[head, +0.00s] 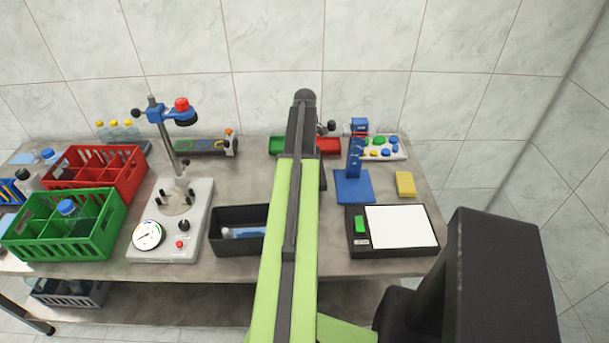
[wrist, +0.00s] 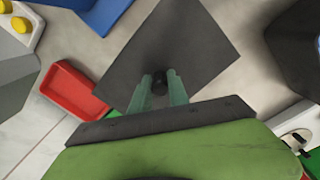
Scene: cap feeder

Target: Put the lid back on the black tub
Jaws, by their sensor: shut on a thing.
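The black tub (head: 222,243) stands open on the bench, left of my arm in the head view. A blue and pale object (head: 243,232) lies in it, and my arm covers its right end. The lid (wrist: 195,45) is a flat dark grey square with a small black knob (wrist: 159,84). My gripper (wrist: 160,90) is shut on that knob, with one pale green finger on each side. The lid looks held above the bench in the wrist view. In the head view my arm hides the gripper and most or all of the lid.
A dial press (head: 172,240) stands left of the tub, with green (head: 95,240) and red (head: 130,180) crates beyond. A scale (head: 400,228), blue stand (head: 355,185) and yellow block (head: 405,184) are right of my arm. A red tray (wrist: 75,90) is near the lid.

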